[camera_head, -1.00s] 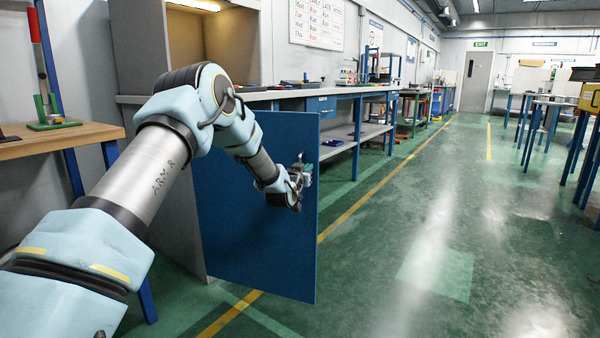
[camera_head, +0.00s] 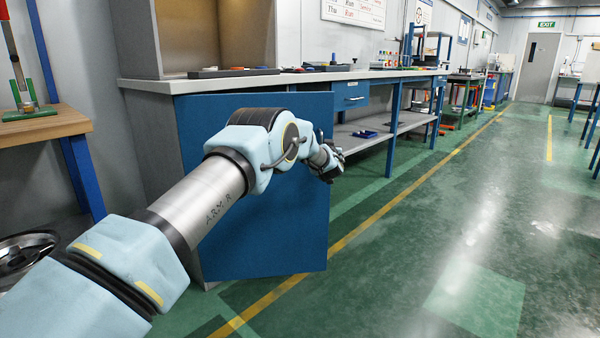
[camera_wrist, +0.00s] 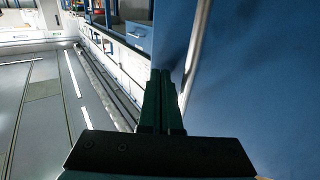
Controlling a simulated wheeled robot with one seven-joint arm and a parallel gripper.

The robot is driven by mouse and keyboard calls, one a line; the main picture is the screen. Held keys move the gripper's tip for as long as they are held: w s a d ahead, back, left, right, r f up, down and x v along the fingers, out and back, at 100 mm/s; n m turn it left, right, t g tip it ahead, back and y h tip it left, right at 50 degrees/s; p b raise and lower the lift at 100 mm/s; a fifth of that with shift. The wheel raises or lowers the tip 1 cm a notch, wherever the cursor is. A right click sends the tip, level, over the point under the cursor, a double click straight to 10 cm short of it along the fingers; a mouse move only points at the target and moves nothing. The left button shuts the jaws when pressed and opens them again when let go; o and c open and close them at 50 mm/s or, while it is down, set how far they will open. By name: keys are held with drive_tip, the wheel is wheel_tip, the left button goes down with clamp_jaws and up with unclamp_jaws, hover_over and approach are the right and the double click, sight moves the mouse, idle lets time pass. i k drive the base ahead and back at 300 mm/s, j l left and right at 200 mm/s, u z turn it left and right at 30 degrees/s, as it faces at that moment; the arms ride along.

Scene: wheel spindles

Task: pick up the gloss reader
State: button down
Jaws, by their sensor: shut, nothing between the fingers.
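I cannot make out the gloss reader for certain in either view. My gripper (camera_head: 332,168) is at the free right edge of a large blue cabinet door (camera_head: 255,240), which stands open. In the wrist view my gripper's two dark green fingers (camera_wrist: 161,88) are together with nothing between them. The door's blue face (camera_wrist: 270,70) fills the right of that view. A pale metal bar or edge (camera_wrist: 199,40) runs just right of the fingertips; whether they touch it I cannot tell. The inside of the cabinet is hidden behind the door.
A long grey counter (camera_head: 160,86) carries a dark tray (camera_head: 235,72) and several small items. A small blue tray (camera_head: 367,134) sits on the lower shelf (camera_head: 388,128). A wooden bench (camera_head: 45,126) stands left. The green floor (camera_head: 420,240) at right is clear.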

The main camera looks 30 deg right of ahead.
sight(374, 65)
drive_tip(key=i+l+u, duration=0.2)
drive_tip(key=i+l, duration=0.55)
